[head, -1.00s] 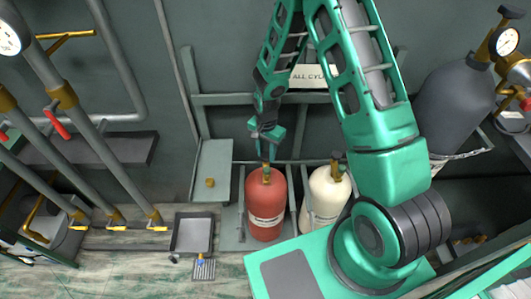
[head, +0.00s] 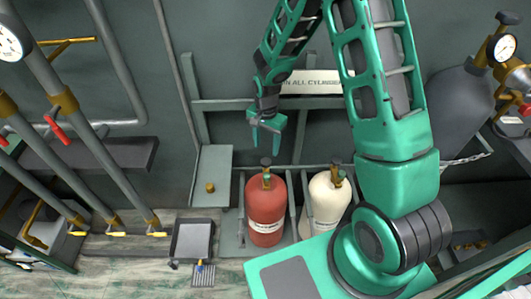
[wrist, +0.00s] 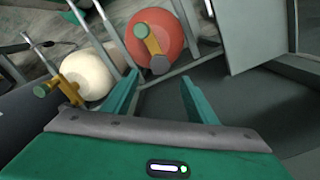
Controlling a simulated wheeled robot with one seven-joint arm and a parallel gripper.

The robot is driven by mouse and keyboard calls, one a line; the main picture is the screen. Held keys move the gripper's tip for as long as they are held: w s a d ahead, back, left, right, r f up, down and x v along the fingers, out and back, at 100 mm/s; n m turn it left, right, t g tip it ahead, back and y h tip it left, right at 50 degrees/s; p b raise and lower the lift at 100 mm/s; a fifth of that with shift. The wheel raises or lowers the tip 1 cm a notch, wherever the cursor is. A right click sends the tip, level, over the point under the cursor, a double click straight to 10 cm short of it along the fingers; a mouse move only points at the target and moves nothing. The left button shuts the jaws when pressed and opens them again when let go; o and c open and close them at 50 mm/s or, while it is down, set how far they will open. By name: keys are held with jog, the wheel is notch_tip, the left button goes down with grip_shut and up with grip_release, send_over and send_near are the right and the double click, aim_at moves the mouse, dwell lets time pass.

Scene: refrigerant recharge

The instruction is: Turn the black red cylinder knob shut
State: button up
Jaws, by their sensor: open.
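The red cylinder (head: 266,215) stands upright in the rack with a brass valve and a black knob (head: 266,161) on top. In the wrist view the red cylinder (wrist: 172,30) is beyond the fingers. There its brass valve carries a greenish disc (wrist: 141,31) at one end and a dark grey round knob (wrist: 160,65) at the other. My gripper (head: 265,143) points down above the black knob, apart from it. Its two green fingers (wrist: 160,88) are spread and empty, with the dark knob showing beyond the gap.
A cream cylinder (head: 326,205) with its own brass valve stands right of the red one. Rack bars (head: 292,205) stand between them. A grey panel (head: 213,170) with a small brass part is at the left. A dark tray (head: 192,238) lies on the floor.

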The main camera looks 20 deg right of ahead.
jog(key=shift+r, duration=1.55)
jog(key=s+d+r+n+h, duration=0.1)
jog(key=s+d+r, duration=0.5)
jog(key=d+r, duration=0.15)
jog(key=s+d+r+n, duration=0.1)
jog(key=s+d+r, duration=0.5)
jog(key=r, duration=0.3)
jog(key=s+d+r+n, duration=0.1)
jog(key=s+d+r, duration=0.1)
jog(key=s, duration=0.8)
jog(key=s+d+r+n+y, duration=0.1)
jog(key=s+r, duration=0.4)
jog(key=s, duration=0.5)
jog(key=shift+s+d+r, duration=0.2)
jog(key=shift+d, duration=0.15)
jog(key=shift+w, duration=0.15)
